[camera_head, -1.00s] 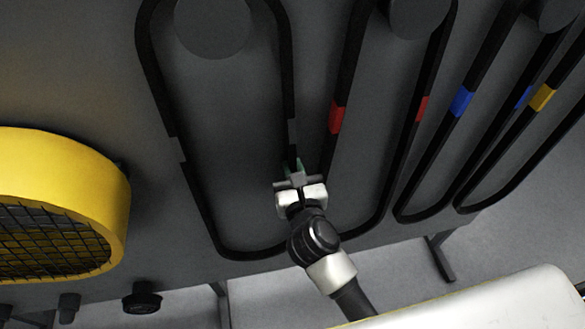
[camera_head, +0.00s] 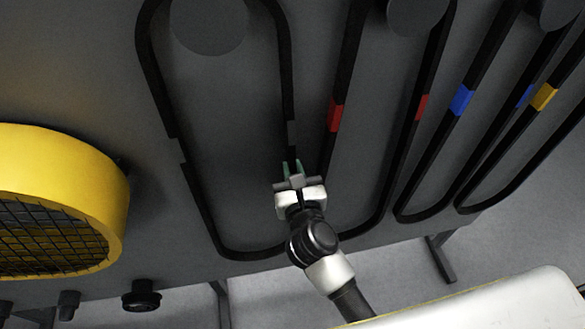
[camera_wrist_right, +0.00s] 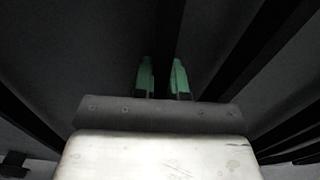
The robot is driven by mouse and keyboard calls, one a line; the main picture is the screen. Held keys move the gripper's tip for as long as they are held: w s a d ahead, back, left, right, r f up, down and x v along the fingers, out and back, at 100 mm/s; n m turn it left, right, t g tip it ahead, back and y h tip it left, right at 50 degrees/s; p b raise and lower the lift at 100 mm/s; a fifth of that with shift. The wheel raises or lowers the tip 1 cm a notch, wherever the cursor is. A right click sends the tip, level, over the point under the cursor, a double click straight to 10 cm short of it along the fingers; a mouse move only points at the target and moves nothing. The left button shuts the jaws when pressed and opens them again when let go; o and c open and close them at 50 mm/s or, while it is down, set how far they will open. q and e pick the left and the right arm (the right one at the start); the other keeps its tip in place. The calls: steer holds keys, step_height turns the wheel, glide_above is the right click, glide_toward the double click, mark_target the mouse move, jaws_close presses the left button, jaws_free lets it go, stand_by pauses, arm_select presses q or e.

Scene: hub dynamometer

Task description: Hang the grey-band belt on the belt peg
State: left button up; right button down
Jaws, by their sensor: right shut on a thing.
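The grey-band belt (camera_head: 288,85) is a long black loop at the left of the head view, with a grey band (camera_head: 292,133) on its right strand. Its upper part passes around a round dark grey disc (camera_head: 209,22), which may be the belt peg; I cannot tell whether the belt rests on it. My right gripper (camera_head: 292,167) is shut on the right strand, below the grey band. In the right wrist view the green fingertips (camera_wrist_right: 163,78) lie on either side of a black strand. My left gripper is not in view.
A belt with red bands (camera_head: 335,115) hangs close to the right of my gripper. Blue-band (camera_head: 461,100) and yellow-band (camera_head: 543,97) belts hang further right. A yellow round housing with a mesh front (camera_head: 75,170) is at the left. A dark knob (camera_head: 141,296) is below.

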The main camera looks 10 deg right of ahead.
steer(key=shift+f, duration=0.3)
stand_by(0.5)
steer(key=c, duration=0.7)
jaws_free()
steer(key=shift+s, duration=0.1)
steer(key=shift+s+b, duration=1)
steer(key=shift+s, duration=3.95)
